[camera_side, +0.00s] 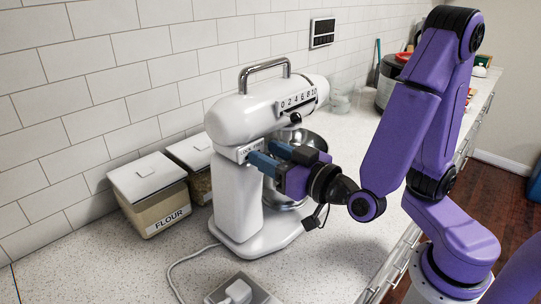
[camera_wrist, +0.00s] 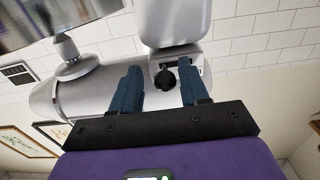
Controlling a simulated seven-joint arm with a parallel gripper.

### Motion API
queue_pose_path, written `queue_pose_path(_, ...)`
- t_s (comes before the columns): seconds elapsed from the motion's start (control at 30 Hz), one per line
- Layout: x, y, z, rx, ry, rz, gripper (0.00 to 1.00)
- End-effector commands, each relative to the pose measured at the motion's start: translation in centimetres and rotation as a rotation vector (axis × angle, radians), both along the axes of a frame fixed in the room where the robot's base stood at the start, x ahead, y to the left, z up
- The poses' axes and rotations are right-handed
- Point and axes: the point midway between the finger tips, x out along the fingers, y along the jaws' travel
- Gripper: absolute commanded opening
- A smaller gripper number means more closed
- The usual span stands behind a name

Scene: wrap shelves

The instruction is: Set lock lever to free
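The white stand mixer (camera_side: 240,112) stands on the counter with its head level. A small lock plate with lettering (camera_side: 246,151) sits at the neck below the head. In the wrist view the lock lever (camera_wrist: 165,79) shows as a black knob on a dark slot in the grey mixer body. My gripper (camera_side: 262,152) reaches the neck from the right, with its blue fingers pointing at the lock plate. The side view hides the lever.
A steel bowl (camera_side: 312,146) sits under the mixer head, close to my gripper. A flour container (camera_side: 150,195) and a second container (camera_side: 196,153) stand left of the mixer. The counter right of the mixer is mostly clear.

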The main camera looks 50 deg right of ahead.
Motion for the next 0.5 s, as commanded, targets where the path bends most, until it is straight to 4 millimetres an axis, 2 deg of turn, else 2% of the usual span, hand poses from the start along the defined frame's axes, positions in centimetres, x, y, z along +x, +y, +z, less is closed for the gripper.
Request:
queue_pose_path(0.17, -0.8, 0.2, 0.0, 0.000, -0.001, 0.007, 0.45)
queue_pose_path(0.5, -4.8, 0.2, 0.0, 0.001, -0.001, 0.006, 0.45)
